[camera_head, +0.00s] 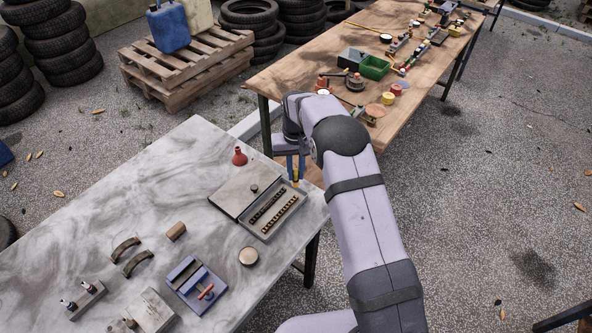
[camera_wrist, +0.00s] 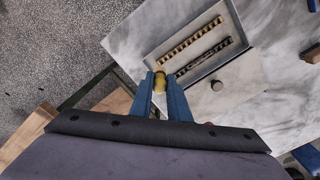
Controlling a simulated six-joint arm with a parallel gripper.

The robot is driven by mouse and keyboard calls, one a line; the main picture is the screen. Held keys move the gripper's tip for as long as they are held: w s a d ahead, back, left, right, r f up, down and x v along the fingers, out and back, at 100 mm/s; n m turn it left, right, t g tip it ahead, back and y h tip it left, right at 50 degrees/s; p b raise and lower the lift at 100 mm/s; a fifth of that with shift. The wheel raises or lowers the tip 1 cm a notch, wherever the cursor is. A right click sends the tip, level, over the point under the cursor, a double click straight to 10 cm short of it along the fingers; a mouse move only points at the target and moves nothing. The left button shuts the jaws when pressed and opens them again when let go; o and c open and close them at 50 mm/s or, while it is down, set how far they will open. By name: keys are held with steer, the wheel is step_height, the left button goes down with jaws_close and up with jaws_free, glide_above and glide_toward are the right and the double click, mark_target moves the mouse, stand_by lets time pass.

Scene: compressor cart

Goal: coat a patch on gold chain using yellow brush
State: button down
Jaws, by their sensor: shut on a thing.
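My gripper (camera_head: 296,172) has its blue fingers shut on the yellow brush (camera_wrist: 159,80), seen between the fingertips in the wrist view. In the head view a small yellow part of the brush shows below the fingers. The gripper is above the far right corner of the marble table, beside the open grey case (camera_head: 262,233). The gold chain (camera_head: 280,214) lies straight in the case, parallel to a dark chain (camera_head: 266,206). The gold chain also shows in the wrist view (camera_wrist: 190,39), apart from the brush. The brush tip is not clear.
A red flask (camera_head: 239,156) stands behind the case. A round tin (camera_head: 249,256), a blue clamp tool (camera_head: 196,285) and curved brake shoes (camera_head: 125,249) lie nearer the front. A wooden table (camera_head: 290,74) with tools stands behind my arm.

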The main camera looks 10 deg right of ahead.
mark_target(296, 179)
step_height(296, 179, down, 6)
steer(key=b, duration=0.3)
steer(key=shift+f+b, duration=0.25)
steer(key=shift+b, duration=0.1)
steer(key=shift+s+a+p, duration=0.3)
steer(key=shift+a+p, duration=0.05)
steer(key=shift+a, duration=0.05)
steer(key=shift+s+a+p, duration=1.05)
steer(key=shift+s+a, duration=4.2)
steer(key=shift+s, duration=0.15)
steer(key=shift+w+d+f+b, duration=0.1)
steer(key=shift+w+d+b, duration=1.15)
steer(key=shift+w+d, duration=4.4)
steer(key=r, duration=0.1)
steer(key=r+p, duration=0.1)
steer(key=shift+w+r, duration=0.2)
steer(key=shift+r, duration=0.1)
steer(key=shift+s+r+p, duration=0.15)
steer(key=shift+r+p, duration=0.4)
steer(key=shift+r, duration=0.1)
steer(key=shift+r+p, duration=1.4)
steer(key=shift+r, duration=0.75)
